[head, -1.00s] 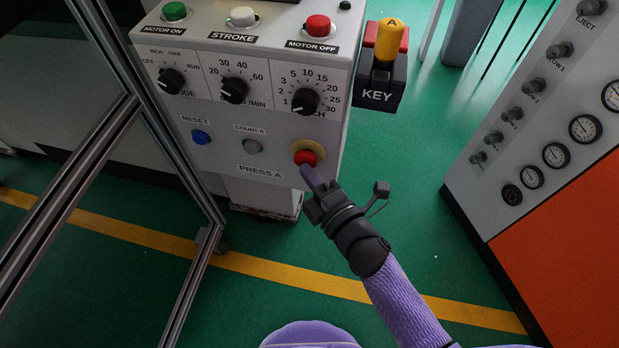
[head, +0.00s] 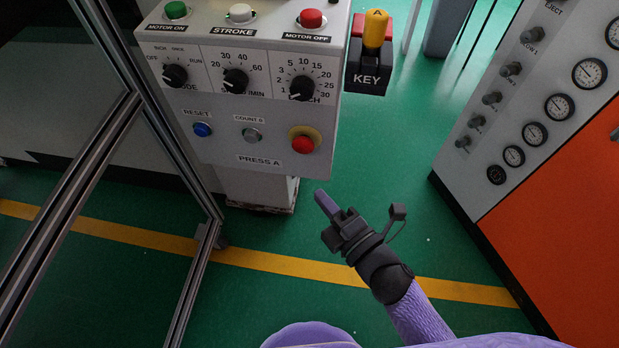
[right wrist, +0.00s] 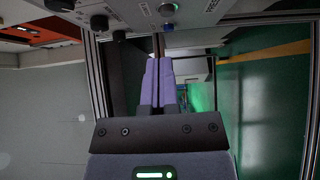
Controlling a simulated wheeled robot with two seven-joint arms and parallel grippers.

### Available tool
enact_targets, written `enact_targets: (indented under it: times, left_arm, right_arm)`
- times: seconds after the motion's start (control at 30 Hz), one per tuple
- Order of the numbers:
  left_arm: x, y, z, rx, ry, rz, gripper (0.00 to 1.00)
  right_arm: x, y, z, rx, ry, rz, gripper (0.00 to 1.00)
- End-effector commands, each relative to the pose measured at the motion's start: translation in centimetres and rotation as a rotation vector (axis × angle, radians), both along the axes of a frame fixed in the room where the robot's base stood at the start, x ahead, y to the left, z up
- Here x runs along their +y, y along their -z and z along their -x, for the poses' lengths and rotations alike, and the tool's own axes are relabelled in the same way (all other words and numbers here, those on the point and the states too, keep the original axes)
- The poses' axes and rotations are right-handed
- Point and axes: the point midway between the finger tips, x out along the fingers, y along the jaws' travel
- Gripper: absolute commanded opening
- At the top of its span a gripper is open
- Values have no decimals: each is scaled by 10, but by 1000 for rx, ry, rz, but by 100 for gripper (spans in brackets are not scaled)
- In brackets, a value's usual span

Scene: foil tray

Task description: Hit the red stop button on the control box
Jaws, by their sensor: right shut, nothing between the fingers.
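The control box (head: 222,139) is a light grey panel at the upper left of the head view. The red stop button (head: 303,145) sits in a yellow ring at its lower right. My right gripper (head: 321,195) is shut and empty, below and slightly right of the button, with a clear gap between them. In the right wrist view its two purple fingers (right wrist: 159,75) lie together, pointing toward the lower edge of the panel. The red button cannot be made out there. My left gripper is not in view.
A blue reset button (head: 202,130) and a grey button (head: 251,135) share the panel. Above are dials and a red motor-off button (head: 312,18). A key switch (head: 368,75) is at the right side. A metal frame (head: 150,125) stands left; a gauge cabinet (head: 520,110) stands right.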

Motion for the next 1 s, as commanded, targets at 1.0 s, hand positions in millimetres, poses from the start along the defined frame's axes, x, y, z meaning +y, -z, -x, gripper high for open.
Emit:
enact_targets:
  times: [1.0]
  left_arm:
    - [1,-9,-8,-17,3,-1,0]
  right_arm:
    - [-70,137,79,638,310,-240,0]
